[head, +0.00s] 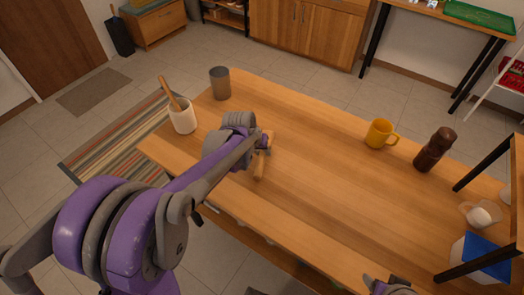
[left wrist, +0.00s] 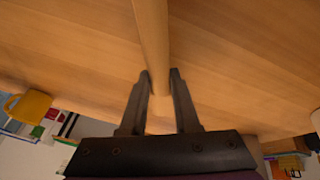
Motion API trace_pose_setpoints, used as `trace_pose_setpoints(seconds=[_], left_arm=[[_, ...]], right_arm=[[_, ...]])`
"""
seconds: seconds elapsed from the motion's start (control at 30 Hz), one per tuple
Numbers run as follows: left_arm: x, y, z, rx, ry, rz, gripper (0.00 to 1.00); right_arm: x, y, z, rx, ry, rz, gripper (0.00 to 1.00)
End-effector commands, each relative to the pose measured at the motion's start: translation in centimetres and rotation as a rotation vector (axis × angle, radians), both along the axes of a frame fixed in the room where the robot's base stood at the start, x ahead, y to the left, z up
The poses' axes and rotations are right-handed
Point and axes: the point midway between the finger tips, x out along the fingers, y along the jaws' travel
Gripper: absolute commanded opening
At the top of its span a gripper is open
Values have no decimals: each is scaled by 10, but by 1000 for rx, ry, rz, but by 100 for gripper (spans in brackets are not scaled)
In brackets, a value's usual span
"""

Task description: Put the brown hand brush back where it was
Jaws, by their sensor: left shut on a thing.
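The brown hand brush (head: 260,166) is a light wooden piece at the left-middle of the wooden table. Its handle (left wrist: 151,35) shows in the left wrist view as a slim rod between the fingers. My left gripper (head: 265,148) is shut on it; the left wrist view shows the two dark fingers (left wrist: 160,88) on either side of the handle. Its bristles cannot be made out. Whether the brush touches the table is unclear. My right gripper (head: 392,287) shows only in part at the bottom edge, and its jaws cannot be read.
A white crock (head: 183,121) with a wooden utensil and a grey canister (head: 220,84) stand at the table's left end. A yellow mug (head: 380,134), a dark pepper mill (head: 435,150) and a black-framed rack (head: 515,190) stand to the right. The table's middle is clear.

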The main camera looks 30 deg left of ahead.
Motion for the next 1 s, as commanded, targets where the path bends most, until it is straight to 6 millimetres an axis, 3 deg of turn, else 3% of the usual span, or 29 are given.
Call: trace_pose_setpoints(seconds=[0.03, 0.07, 0.2, 0.5, 0.63, 1.0], left_arm=[[0, 0, -3, 0, 0, 0, 0], [0, 0, -3, 0, 0, 0, 34], [0, 0, -2, 0, 0, 0, 59], [0, 0, -1, 0, 0, 0, 60], [-3, 1, 8, 0, 0, 1, 60], [-34, 7, 78, 0, 0, 1, 60]], right_arm=[[0, 0, -2, 0, 1, 0, 65], [0, 0, -2, 0, 1, 0, 65], [0, 0, -2, 0, 1, 0, 65], [0, 0, -1, 0, 0, 0, 65], [0, 0, 2, 0, -1, 0, 65], [2, 0, 13, 0, -4, 0, 65]])
